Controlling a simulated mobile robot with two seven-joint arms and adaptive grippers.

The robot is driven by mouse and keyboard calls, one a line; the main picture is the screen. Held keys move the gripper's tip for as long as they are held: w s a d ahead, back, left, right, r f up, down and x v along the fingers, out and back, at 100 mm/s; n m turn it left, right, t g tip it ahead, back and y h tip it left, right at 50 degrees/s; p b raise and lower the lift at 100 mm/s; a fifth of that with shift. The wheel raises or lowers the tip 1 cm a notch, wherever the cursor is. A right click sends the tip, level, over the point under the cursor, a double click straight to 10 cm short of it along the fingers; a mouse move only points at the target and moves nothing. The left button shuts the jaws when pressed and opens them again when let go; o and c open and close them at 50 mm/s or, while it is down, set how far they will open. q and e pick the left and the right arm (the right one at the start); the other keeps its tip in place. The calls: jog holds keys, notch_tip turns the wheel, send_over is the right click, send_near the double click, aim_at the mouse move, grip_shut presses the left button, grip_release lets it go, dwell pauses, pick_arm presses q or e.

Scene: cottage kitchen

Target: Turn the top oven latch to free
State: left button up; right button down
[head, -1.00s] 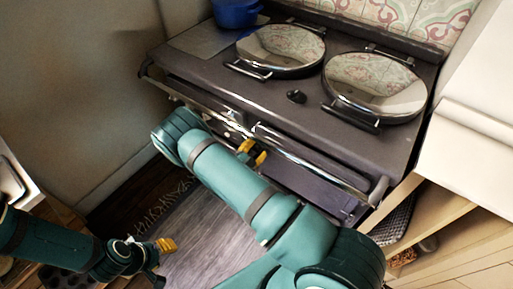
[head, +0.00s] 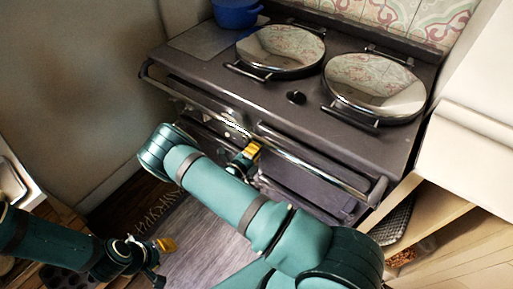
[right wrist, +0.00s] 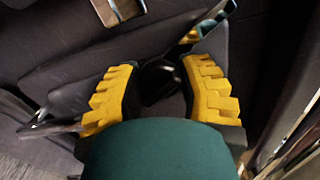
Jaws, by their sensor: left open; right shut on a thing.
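The dark range cooker (head: 215,92) has its oven front below a long chrome rail. My right gripper (head: 251,155) is at that front, just under the rail, partly hidden by my own right arm. In the right wrist view, its yellow-padded fingers (right wrist: 160,88) are closed around a dark, rounded piece, which appears to be the top oven latch (right wrist: 158,80). The fingers and wrist hide much of it, so its exact angle is unclear. My left gripper (head: 162,262) is open and empty, low at the left, well away from the oven.
A chrome rail (head: 300,158) runs across the cooker front above my right gripper. A chrome lever (right wrist: 48,129) lies beside the left finger. Two domed lids (head: 375,85) and a blue pot (head: 236,13) are on top. Wooden shelving (head: 430,215) stands close at right.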

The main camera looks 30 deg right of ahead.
jog(key=m, duration=0.5)
jog(key=shift+m, duration=0.4)
jog(key=shift+w, duration=0.1)
jog(key=shift+r, duration=0.1)
jog(key=shift+c, duration=2.4)
grip_release()
jog(key=v, duration=1.2)
